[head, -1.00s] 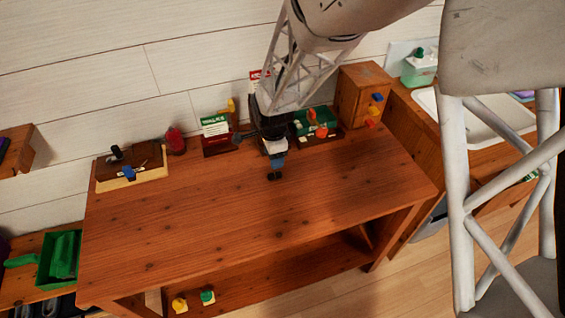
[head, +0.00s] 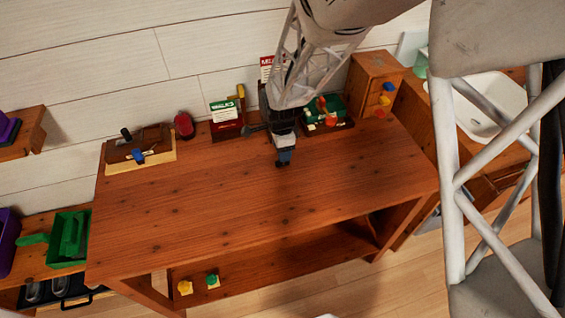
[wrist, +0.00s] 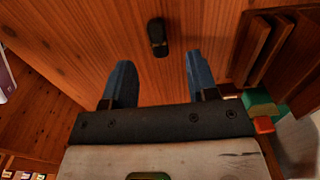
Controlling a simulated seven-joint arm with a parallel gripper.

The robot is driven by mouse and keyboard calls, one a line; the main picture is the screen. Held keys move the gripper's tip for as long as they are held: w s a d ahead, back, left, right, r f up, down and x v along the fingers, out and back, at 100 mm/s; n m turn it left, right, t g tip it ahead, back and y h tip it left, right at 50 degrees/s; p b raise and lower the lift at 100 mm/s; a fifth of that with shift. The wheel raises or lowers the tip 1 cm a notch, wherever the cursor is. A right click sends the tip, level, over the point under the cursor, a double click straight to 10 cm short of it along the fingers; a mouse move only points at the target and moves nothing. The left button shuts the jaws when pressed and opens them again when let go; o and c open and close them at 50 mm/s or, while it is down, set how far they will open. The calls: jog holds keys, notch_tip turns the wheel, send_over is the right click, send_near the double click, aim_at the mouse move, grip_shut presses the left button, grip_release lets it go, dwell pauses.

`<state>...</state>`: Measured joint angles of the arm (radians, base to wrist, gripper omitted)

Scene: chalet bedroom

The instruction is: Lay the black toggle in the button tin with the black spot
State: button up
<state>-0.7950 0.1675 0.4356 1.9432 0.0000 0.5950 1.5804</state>
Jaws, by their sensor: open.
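A small dark, rounded oblong piece, which looks like the black toggle (wrist: 158,37), lies on the wooden tabletop in the wrist view. It also shows as a dark spot (head: 281,164) at the fingertips in the head view. My gripper (wrist: 160,80) is open, its two blue fingertips apart and nothing between them. The toggle lies just beyond the tips, roughly in line with the gap. In the head view my gripper (head: 284,155) points down over the back middle of the table. I cannot make out a button tin with a black spot.
A brown block with black and blue pieces (head: 138,148) and a red object (head: 184,125) stand at the table's back left. A green-topped box (head: 325,112) and a wooden cabinet (head: 373,82) stand back right. The table's front (head: 220,220) is clear.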

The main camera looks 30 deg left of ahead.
jog(key=shift+d+f, duration=0.2)
jog(key=shift+f, duration=2.4)
grip_shut()
jog(key=shift+r, duration=0.15)
jog(key=shift+r, duration=0.85)
jog(key=shift+s+d+r, duration=0.15)
jog(key=shift+r, duration=0.7)
jog(key=s+d, duration=0.3)
jog(key=s+d+r, duration=0.1)
jog(key=s+d, duration=0.6)
jog(key=s, duration=0.1)
jog(key=shift+s+d+r, duration=0.1)
jog(key=shift+d+r, duration=0.05)
jog(key=shift+d, duration=0.25)
